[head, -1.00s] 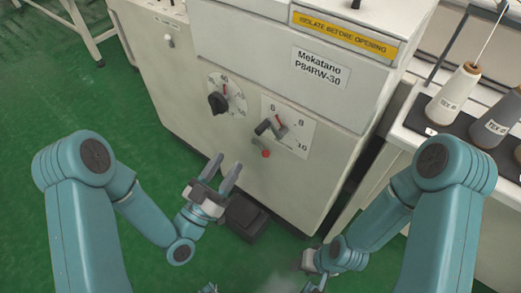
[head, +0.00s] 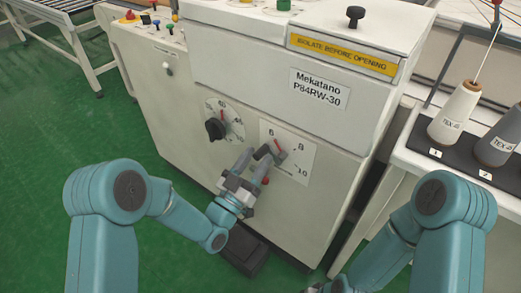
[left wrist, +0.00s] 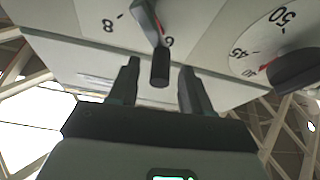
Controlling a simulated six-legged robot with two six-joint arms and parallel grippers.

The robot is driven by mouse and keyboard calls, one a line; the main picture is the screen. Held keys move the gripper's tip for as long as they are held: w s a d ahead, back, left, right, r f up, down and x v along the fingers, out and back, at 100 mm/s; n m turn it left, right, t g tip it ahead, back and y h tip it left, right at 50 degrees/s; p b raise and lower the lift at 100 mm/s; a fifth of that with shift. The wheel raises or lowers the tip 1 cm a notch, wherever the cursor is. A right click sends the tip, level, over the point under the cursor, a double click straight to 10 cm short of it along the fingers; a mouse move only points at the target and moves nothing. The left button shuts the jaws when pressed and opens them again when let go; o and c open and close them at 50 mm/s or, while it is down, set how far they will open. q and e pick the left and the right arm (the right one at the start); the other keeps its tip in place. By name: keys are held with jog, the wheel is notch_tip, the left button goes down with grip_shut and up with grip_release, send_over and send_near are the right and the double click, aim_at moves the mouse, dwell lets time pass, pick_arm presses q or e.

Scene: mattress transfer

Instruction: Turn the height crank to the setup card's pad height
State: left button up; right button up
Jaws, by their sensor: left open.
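The height crank (head: 264,153) is a dark handle on a white scale plate (head: 300,158) marked 6, 8 and 10, on the machine's front. A red pointer (head: 278,143) lies near the 6. My left gripper (head: 255,160) is open, at the crank. In the left wrist view the crank's dark grip (left wrist: 160,68) shows between the two fingertips of my left gripper (left wrist: 158,80), with gaps on both sides. My right gripper (head: 318,288) barely shows at the bottom edge; its fingers are hidden. I see no setup card.
A second dial with a black knob (head: 215,129) is left of the crank. A black box (head: 245,250) stands on the floor. Thread cones (head: 455,112) stand on the table at right.

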pick_arm(q)
jog(key=shift+x, duration=1.3)
grip_shut()
jog(key=shift+f, duration=0.1)
